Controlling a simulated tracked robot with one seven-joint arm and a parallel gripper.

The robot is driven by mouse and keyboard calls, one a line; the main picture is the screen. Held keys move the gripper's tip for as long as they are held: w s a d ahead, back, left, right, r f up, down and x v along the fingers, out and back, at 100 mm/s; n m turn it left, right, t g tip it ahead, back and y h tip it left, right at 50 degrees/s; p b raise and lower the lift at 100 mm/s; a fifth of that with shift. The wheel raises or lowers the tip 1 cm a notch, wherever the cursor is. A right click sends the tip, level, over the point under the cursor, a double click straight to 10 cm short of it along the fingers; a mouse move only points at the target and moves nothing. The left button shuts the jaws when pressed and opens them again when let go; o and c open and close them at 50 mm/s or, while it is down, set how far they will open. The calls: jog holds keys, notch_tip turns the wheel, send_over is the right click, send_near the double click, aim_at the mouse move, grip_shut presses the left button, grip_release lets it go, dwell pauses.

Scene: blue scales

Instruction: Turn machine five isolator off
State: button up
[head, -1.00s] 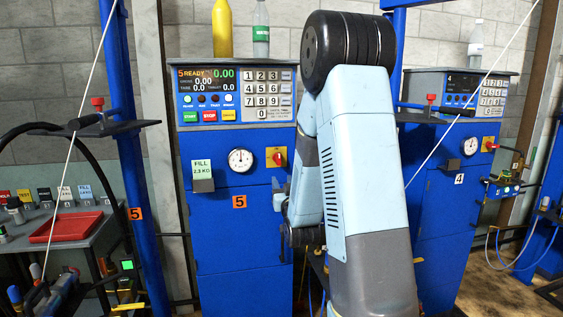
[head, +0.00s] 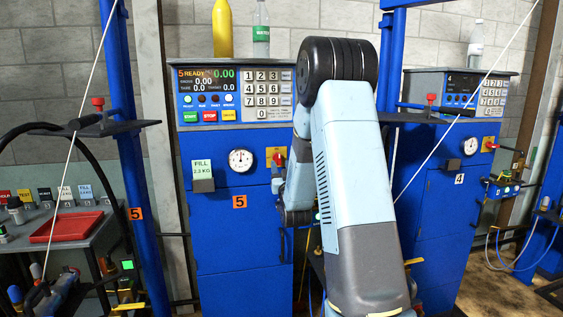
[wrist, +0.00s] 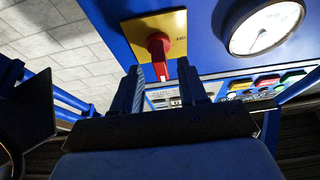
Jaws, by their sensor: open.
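Machine five is the blue cabinet (head: 232,245) with an orange "5" label. Its isolator is a red rotary handle on a yellow plate (head: 270,153), right of the dial gauge; my arm partly covers it in the head view. In the wrist view the red handle (wrist: 158,53) stands on its yellow plate (wrist: 172,22), its long side running roughly up and down in the picture. My gripper (wrist: 161,88) is open, its two dark fingers pointing at the handle, one to each side of its line. The handle looks just beyond the fingertips; I cannot tell whether they touch.
The dial gauge (wrist: 265,25) is beside the isolator plate. The keypad panel (head: 236,95) is above it. A fill card (head: 203,172) sits left of the gauge. A blue post (head: 137,170) stands left, and machine four (head: 445,190) stands right.

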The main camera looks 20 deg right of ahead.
aim_at(280, 162)
jog(key=shift+x, duration=2.05)
